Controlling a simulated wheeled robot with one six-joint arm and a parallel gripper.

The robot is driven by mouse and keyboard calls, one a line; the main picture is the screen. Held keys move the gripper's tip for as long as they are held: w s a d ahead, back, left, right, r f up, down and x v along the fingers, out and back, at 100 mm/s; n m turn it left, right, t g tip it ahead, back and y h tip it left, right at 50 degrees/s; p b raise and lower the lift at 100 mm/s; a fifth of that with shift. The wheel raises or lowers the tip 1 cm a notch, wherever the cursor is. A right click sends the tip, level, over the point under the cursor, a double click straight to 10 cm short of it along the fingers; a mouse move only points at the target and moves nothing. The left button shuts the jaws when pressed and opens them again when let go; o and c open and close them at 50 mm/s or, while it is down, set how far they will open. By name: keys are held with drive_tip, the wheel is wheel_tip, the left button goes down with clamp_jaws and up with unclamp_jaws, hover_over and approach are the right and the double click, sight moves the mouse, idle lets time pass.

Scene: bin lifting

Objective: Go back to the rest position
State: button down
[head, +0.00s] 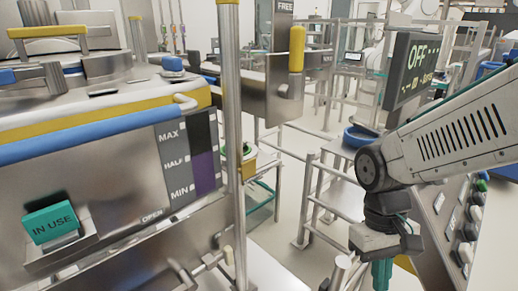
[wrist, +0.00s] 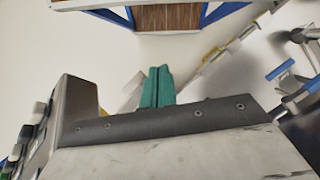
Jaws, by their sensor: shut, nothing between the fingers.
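My gripper (head: 381,275) hangs at the lower right of the head view, below my white arm. Its teal fingers point down and the tips are cut off by the picture edge. In the wrist view the two teal fingers (wrist: 157,86) lie side by side, pressed together, with nothing between them. The gripper is clear of the machine on the left and of the rails behind it.
A steel machine with a teal IN USE switch (head: 54,224) fills the left. A vertical steel post (head: 232,130) stands beside it. A panel reading OFF (head: 414,68) is at upper right. Knobs (head: 468,232) line a console at the right edge. Pale floor (head: 290,205) shows between.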

drive_tip(key=s+d+r+m+t, duration=0.1)
drive_tip(key=s+d+r+t, duration=0.1)
drive_tip(key=r, duration=0.3)
drive_tip(key=s+d+r+m+t, duration=0.1)
drive_tip(key=s+d+r+t, duration=0.1)
drive_tip(key=r, duration=0.4)
drive_tip(key=shift+s+d+t+y, duration=0.2)
drive_tip(key=shift+s+t+y, duration=0.2)
drive_tip(key=shift+s+t, duration=0.35)
drive_tip(key=shift+s, duration=0.1)
